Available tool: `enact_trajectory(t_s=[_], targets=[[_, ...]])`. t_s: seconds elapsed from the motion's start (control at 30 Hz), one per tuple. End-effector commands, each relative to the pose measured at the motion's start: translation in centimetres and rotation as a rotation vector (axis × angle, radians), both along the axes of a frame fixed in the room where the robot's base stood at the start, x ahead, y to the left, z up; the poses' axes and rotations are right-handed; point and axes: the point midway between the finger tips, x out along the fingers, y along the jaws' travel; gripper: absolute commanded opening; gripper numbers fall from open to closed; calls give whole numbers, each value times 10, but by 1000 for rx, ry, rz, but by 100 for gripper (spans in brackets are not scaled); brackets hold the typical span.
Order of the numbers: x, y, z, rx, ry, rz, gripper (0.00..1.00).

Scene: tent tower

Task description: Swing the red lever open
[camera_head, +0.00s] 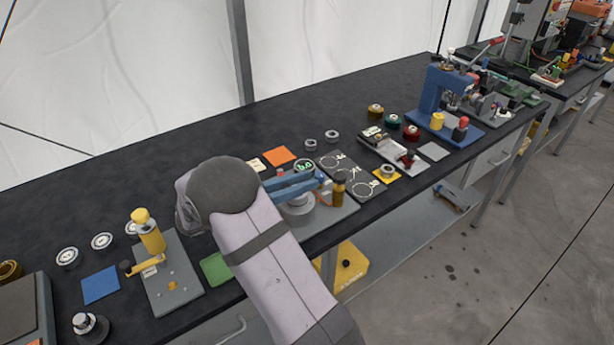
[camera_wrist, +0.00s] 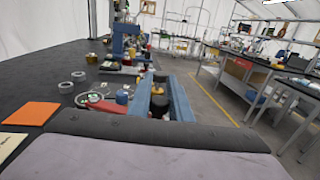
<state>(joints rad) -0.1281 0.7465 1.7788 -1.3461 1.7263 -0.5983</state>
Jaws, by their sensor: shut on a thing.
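My gripper (camera_head: 326,183) has blue fingers and reaches right over a grey fixture plate (camera_head: 333,217) with a round grey hub (camera_head: 298,211). In the wrist view, the fingers (camera_wrist: 160,95) are closed around an upright handle with a black part (camera_wrist: 159,106). In the head view, an amber handle with a dark top (camera_head: 339,190) stands at the fingertips. The red lever (camera_wrist: 97,123) shows as a red strip left of the fingers in the wrist view. Most of it is hidden by my fingers and arm, so its exact angle cannot be told.
A plate with a yellow lever (camera_head: 146,268) and tall yellow handle stands left. A dark marked panel (camera_head: 352,178) and a fixture with a red knob (camera_head: 408,158) lie right. A blue press (camera_head: 436,91) stands farther right.

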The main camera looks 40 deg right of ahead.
Motion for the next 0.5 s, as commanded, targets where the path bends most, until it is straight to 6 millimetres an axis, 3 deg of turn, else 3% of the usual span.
enact_trajectory(t_s=[0.5], targets=[[1,23,0,-1,2,-270,0]])
